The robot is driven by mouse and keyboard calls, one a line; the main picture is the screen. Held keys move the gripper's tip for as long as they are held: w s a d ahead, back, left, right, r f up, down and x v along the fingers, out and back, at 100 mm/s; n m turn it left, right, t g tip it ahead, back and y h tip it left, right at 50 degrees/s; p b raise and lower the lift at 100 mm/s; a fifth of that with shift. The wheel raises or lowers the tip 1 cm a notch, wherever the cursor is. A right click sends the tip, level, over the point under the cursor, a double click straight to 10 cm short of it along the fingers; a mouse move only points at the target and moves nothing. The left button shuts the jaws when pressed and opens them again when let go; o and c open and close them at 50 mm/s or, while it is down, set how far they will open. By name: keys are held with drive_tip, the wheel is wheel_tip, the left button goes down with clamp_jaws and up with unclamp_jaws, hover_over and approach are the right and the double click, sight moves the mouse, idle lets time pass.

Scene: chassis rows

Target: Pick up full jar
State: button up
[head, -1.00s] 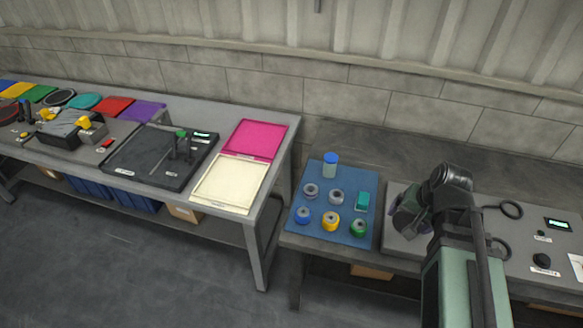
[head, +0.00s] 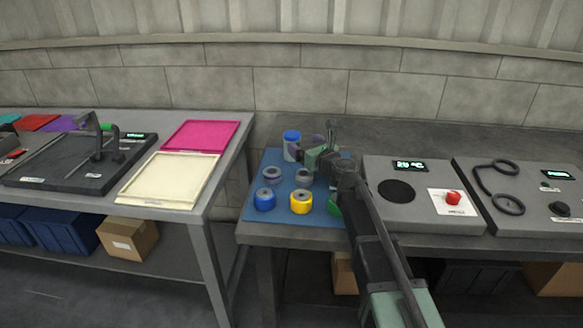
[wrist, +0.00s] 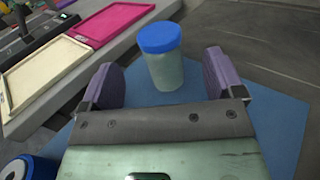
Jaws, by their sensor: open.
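The jar (head: 292,147) stands upright at the back left of the blue mat (head: 257,205). It has a blue lid and a pale, greyish-green body; its fill level cannot be told. My gripper (head: 304,146) is open beside the jar on its right in the head view. In the wrist view, the jar (wrist: 165,70) stands ahead of and between the two purple fingers of my gripper (wrist: 168,78), with visible gaps on both sides. I cannot tell how far its body is from the fingertips.
The left table holds a pink tray (head: 201,136) and a cream tray (head: 168,181).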

sight(297, 138)
drive_tip(key=shift+r, duration=0.2)
drive_tip(key=shift+w+a, duration=0.2)
drive_tip(key=shift+w, duration=0.1)
drive_tip(key=x, duration=0.6)
drive_tip(key=shift+w+a, duration=0.25)
drive_tip(key=shift+w, duration=0.05)
drive_tip(key=shift+c, duration=0.4)
drive_tip(key=c, duration=1)
drive_tip(key=shift+c, duration=0.2)
